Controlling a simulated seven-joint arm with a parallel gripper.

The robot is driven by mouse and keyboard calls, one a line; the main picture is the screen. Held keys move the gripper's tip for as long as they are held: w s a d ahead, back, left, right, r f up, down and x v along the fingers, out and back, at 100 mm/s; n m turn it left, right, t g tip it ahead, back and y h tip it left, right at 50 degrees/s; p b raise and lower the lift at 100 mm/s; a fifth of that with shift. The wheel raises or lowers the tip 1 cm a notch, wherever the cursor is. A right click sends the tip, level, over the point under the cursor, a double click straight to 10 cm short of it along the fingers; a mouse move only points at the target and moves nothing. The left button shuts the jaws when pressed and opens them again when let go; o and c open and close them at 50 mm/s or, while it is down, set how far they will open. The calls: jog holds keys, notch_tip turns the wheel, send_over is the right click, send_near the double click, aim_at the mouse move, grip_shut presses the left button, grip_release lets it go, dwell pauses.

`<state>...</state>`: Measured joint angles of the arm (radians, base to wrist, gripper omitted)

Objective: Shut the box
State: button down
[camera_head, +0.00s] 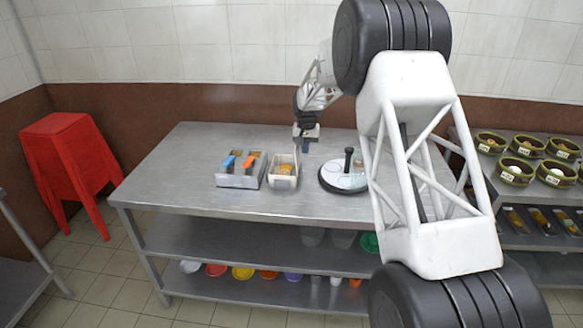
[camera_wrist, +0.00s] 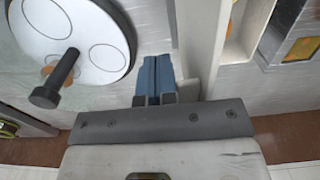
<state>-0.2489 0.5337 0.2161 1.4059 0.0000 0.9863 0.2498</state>
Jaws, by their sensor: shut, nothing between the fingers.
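The box (camera_head: 284,182) is small and pale, and stands open on the steel table with a yellow-orange item inside. In the wrist view, its pale wall or raised lid (camera_wrist: 203,40) runs just right of my fingers; I cannot tell which of the two it is. My gripper (camera_head: 305,148) is above the table at the box's right rear side, pointing down. In the wrist view its blue fingers (camera_wrist: 154,68) are together and empty, close beside the pale panel. Whether they touch it is unclear.
A round white board (camera_head: 343,176) with a black upright knob stands right of the box. A metal holder (camera_head: 240,180) with blue and orange handles stands close on its left. The steel table (camera_head: 190,165) is clear at far left. Red stools (camera_head: 70,160) stand beyond.

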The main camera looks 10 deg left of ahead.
jog(key=shift+a, duration=0.75)
jog(key=shift+r, duration=0.15)
dwell(0.4)
jog(key=shift+r, duration=3.35)
